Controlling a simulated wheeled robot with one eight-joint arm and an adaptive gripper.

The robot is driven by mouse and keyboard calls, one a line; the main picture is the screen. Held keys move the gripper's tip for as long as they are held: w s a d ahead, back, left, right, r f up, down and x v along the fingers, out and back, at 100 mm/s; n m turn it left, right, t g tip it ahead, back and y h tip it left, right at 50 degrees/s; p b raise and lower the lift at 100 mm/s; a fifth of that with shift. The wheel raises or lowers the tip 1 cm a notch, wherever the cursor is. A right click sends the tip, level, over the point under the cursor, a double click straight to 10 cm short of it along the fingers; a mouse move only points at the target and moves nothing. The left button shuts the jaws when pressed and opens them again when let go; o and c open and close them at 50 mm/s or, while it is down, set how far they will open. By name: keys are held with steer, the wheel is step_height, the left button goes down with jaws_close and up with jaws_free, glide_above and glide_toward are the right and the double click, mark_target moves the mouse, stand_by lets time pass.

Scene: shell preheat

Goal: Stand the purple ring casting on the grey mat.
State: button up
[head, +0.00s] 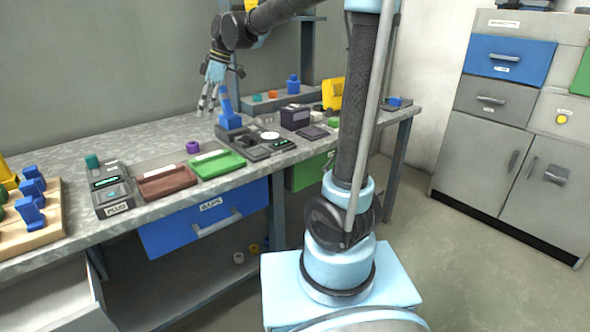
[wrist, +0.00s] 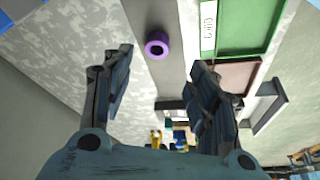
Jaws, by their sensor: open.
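The purple ring casting (head: 193,147) is on the bench behind the red-brown and green trays. In the wrist view the ring (wrist: 157,45) shows its dark hole, beyond my fingertips and between their lines. It appears to rest on a plain grey strip (wrist: 170,72), which may be the grey mat; its edges are partly hidden. The strip also shows behind the trays in the head view (head: 150,162). My gripper (head: 207,106) is open and empty above the bench, apart from the ring. Its two fingers also show in the wrist view (wrist: 163,62).
The red-brown tray (head: 167,181) and green tray (head: 218,165) stand at the front edge. A grey device (head: 113,190) is left of them; a dark station with a blue post (head: 230,122) is right. A wooden rack (head: 50,228) with blue pieces is far left.

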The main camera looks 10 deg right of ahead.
steer(key=s+d+f+m+t, duration=0.15)
steer(key=s+d+m, duration=0.35)
steer(key=d, duration=0.7)
steer(key=s+d+f+m+h, duration=0.2)
steer(key=s+d+f+m, duration=0.5)
steer(key=s+d+f, duration=0.2)
steer(key=s+d+f+m+t+h, duration=0.1)
steer(key=s+d+f+m+h, duration=0.1)
steer(key=s+d+f+m, duration=0.5)
steer(key=s+d+f, duration=0.2)
steer(key=s+d, duration=0.1)
steer(key=d, duration=0.3)
steer(key=shift+d, duration=0.15)
steer(key=shift+w+f, duration=0.25)
steer(key=shift+w, duration=0.15)
